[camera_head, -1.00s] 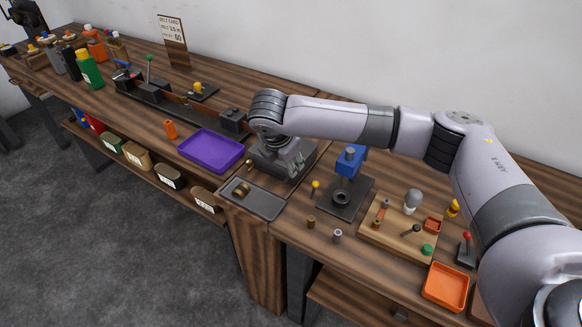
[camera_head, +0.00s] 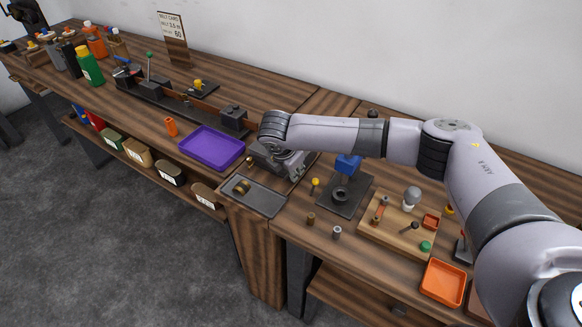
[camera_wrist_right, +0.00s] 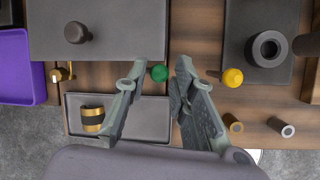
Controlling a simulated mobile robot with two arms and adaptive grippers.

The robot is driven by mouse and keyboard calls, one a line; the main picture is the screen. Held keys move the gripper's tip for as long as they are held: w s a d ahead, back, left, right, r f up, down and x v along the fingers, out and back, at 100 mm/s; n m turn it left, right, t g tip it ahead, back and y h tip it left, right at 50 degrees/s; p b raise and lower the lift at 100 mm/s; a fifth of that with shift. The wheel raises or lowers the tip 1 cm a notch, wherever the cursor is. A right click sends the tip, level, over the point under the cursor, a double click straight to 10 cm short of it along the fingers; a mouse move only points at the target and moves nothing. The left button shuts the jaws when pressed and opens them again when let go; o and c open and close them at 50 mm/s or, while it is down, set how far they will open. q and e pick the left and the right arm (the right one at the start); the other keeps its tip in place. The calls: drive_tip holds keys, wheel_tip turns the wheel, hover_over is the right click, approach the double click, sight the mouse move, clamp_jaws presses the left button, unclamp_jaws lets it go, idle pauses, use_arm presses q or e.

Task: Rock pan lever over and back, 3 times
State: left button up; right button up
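A lever with a green ball knob (camera_wrist_right: 160,73) stands beside a dark flat-topped unit (camera_wrist_right: 115,30); I take this to be the pan lever, though no label shows. My right gripper (camera_wrist_right: 160,65) is open, with its fingers on either side of the green knob and a gap to each visible. In the head view my right gripper (camera_head: 288,160) is low over the bench, and the knob is hidden behind it. A grey tray (camera_wrist_right: 150,118) with a brass-and-black cylinder (camera_wrist_right: 92,117) lies next to it. My left gripper is out of view.
A yellow knob (camera_wrist_right: 232,77) and a dark plate with a ring (camera_wrist_right: 268,48) are close on the right. Two small bushings (camera_head: 337,232) stand near the front edge. A purple tray (camera_head: 212,147) is to the left. Another green-knobbed lever (camera_head: 149,55) stands farther left.

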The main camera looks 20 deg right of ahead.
clamp_jaws()
idle(0.4)
drive_tip(key=shift+w+a+r+g+h+p, duration=0.3)
drive_tip(key=shift+w+a+g+h+p, duration=0.3)
drive_tip(key=shift+w+g+h+p, duration=0.35)
drive_tip(key=shift+s, duration=0.1)
drive_tip(key=shift+o, duration=1.8)
unclamp_jaws()
drive_tip(key=shift+n+y, duration=0.25)
drive_tip(key=shift+n, duration=0.05)
drive_tip(key=shift+a, duration=0.1)
